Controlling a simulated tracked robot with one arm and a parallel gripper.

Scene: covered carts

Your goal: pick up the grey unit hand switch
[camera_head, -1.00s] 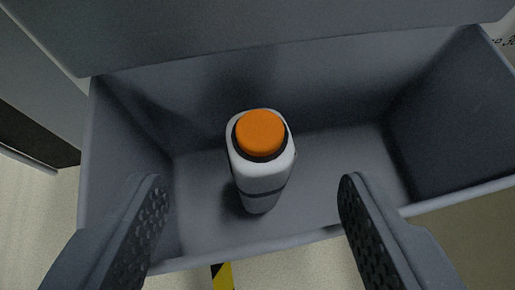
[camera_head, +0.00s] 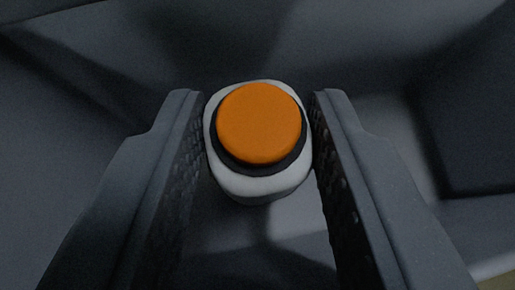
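The hand switch (camera_head: 258,187) stands upright in a dark grey bin, seen from above. It has a pale grey-white body, a black collar and a round orange button on top. My gripper (camera_head: 258,112) is down inside the bin, with one finger on each side of the switch. The fingers are close to its sides, the right one nearest. I cannot tell whether either finger touches it. The lower part of the switch is hidden beneath its top.
The grey bin (camera_head: 475,95) surrounds the gripper, with its back wall behind the switch and a side wall at right. Bare bin floor shows to the right of the switch. A bit of pale ground shows at the bottom right corner.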

